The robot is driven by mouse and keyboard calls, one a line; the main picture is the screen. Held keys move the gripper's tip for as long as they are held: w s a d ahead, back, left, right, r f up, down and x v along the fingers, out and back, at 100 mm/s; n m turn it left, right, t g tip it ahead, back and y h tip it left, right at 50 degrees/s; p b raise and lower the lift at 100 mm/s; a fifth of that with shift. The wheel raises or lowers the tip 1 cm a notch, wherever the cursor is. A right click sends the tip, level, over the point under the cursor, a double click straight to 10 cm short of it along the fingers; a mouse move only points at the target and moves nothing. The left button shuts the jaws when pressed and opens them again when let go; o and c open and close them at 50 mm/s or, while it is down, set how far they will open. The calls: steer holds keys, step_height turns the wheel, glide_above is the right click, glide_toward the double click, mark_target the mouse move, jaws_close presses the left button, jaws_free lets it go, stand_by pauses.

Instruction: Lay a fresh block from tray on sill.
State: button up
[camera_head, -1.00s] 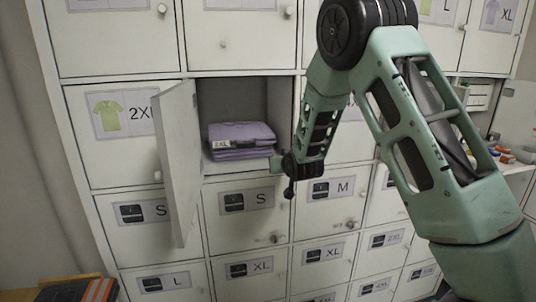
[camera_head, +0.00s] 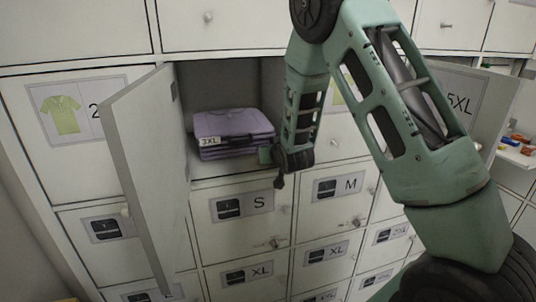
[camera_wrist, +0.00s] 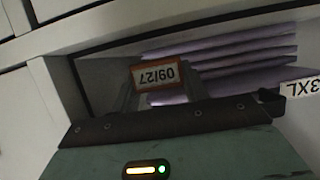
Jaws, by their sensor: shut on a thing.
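My gripper (camera_wrist: 160,96) is shut on a small block (camera_wrist: 166,76) with an orange-edged white label reading 09/27, upside down in the wrist view. In the head view my gripper (camera_head: 270,156) is at the lower right front of an open compartment; the block cannot be made out there. The compartment's front sill (camera_head: 222,180) runs below a folded purple stack (camera_head: 233,128) tagged 3XL. The stack also shows behind the block in the wrist view (camera_wrist: 235,52). Whether the block touches the sill or stack, I cannot tell. No tray can be clearly identified.
The compartment's door (camera_head: 146,170) stands open on the left. Another door (camera_head: 478,105), marked 5XL, stands open at the right. Closed lockers (camera_head: 243,222) with knobs lie below. Small coloured items (camera_head: 518,138) sit on a shelf at the far right.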

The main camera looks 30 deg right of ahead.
steer(key=shift+f, duration=0.8)
steer(key=shift+w, duration=0.1)
steer(key=shift+r, duration=0.15)
steer(key=shift+f, duration=0.2)
steer(key=o, duration=1)
steer(key=shift+c, duration=0.2)
steer(key=shift+r, duration=0.1)
